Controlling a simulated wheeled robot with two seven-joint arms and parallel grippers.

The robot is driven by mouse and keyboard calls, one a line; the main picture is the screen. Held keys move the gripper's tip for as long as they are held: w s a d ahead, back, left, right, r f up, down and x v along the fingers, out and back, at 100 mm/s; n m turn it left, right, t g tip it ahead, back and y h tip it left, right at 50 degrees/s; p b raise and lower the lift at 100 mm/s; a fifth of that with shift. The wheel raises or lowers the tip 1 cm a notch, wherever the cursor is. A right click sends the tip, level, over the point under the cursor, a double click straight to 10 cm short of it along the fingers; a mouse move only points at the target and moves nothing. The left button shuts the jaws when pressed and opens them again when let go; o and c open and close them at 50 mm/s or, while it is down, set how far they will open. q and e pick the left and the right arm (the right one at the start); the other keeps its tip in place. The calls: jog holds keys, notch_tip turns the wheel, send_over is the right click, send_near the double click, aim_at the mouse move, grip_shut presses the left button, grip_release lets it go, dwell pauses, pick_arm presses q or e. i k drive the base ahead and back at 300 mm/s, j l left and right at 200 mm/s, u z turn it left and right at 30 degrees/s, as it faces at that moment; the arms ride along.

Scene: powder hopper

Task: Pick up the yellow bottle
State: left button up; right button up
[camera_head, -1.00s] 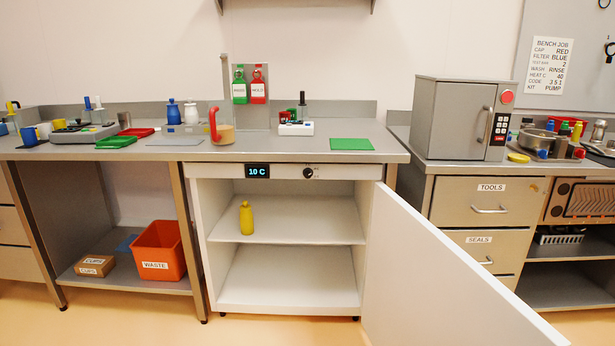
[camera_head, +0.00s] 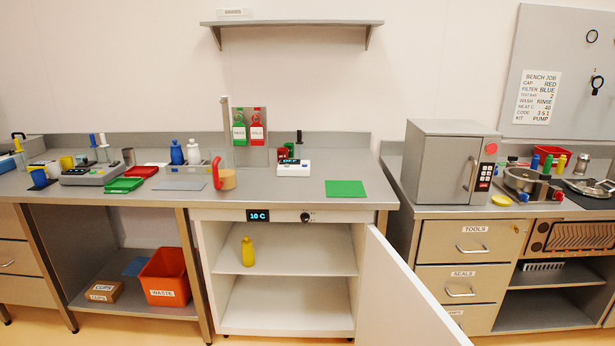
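The yellow bottle (camera_head: 247,252) stands upright on the upper shelf (camera_head: 305,262) of the white cabinet (camera_head: 283,325) under the bench, near the shelf's left side. The cabinet door (camera_head: 395,285) is swung open to the right, so the inside is in plain view. The cabinet's display (camera_head: 258,216) reads 10 C, with a dark knob beside it. Neither of my grippers is in view.
The open door juts out into the floor space right of the cabinet. An orange waste bin (camera_head: 166,277) and a cardboard box (camera_head: 105,291) sit on the low shelf to the left. The bench top (camera_head: 300,190) above holds bottles, trays, a green mat (camera_head: 346,188) and devices.

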aim_at(247, 252)
jog(key=i+l+u, duration=0.2)
jog(key=l+u, duration=0.25)
jog(key=l, duration=1.3)
jog(key=l+u, duration=0.5)
jog(key=l, duration=1.3)
jog(key=j, duration=0.55)
jog(key=k+j+z, duration=0.15)
jog(key=j, duration=0.4)
jog(key=i+j+z, duration=0.1)
jog(key=j, duration=0.2)
jog(key=i+j+z, duration=0.1)
jog(key=j, duration=0.25)
jog(key=i+j, duration=0.25)
jog(key=i+j+z, duration=0.15)
jog(key=j, duration=0.3)
jog(key=j+z, duration=0.1)
jog(key=j, duration=0.25)
jog(key=i, duration=0.05)
